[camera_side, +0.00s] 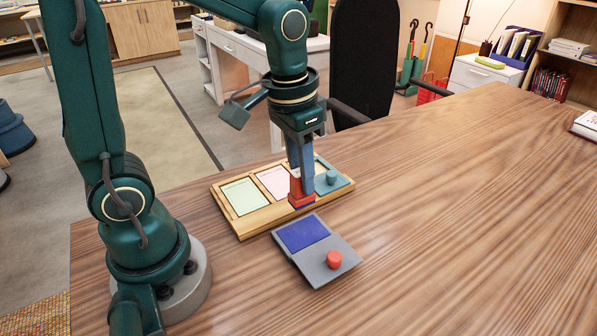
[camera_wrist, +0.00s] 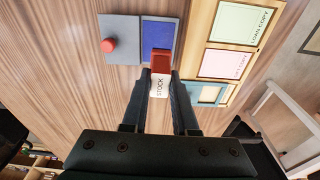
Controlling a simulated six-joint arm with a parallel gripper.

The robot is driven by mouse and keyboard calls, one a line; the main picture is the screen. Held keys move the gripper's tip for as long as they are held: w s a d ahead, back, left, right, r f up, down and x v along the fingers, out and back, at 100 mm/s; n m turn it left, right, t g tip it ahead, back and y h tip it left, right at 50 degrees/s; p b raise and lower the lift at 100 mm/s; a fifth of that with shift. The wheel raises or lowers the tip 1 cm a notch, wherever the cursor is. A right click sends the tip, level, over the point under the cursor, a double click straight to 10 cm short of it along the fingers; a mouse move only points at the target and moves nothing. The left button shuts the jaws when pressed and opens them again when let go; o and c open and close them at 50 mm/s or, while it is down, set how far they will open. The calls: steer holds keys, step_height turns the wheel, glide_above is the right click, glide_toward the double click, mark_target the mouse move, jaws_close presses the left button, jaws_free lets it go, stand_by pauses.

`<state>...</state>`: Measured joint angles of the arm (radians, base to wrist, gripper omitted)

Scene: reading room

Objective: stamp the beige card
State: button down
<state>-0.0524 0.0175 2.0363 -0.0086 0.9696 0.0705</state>
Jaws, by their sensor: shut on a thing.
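My gripper (camera_side: 300,172) is shut on a red stamp (camera_side: 301,200), which points downward. In the wrist view the stamp (camera_wrist: 161,62) shows between the fingers, with a white label reading STOCK. The stamp is near the tray's front rail, beside the ink pad; I cannot tell its exact height. The blue ink pad (camera_side: 303,234) lies uncovered in its grey case. The wooden tray (camera_side: 247,232) holds a green card (camera_side: 245,196), a pink card (camera_side: 273,182) and a teal piece with a knob (camera_side: 331,179).
A red knob (camera_side: 334,259) stands on the grey part of the ink pad case. The wooden table (camera_side: 450,200) is clear to the right, with a book (camera_side: 586,124) at the far right edge. A black chair (camera_side: 362,60) stands behind the table.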

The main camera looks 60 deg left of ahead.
steer(key=w+a+r+m, duration=0.1)
steer(key=w+a+r, duration=0.2)
steer(key=w+a, duration=0.6)
steer(key=shift+n, duration=0.6)
steer(key=shift+w+a+f, duration=0.4)
steer(key=shift+a+f, duration=0.3)
steer(key=shift+f, duration=0.8)
steer(key=shift+w+a+f, duration=0.45)
steer(key=shift+a+f, duration=0.25)
steer(key=shift+f, duration=0.75)
steer(key=shift+w+a+f, duration=0.4)
steer(key=shift+a+f, duration=0.3)
steer(key=shift+f, duration=0.8)
steer(key=shift+f, duration=0.5)
step_height(320, 180, up, 7)
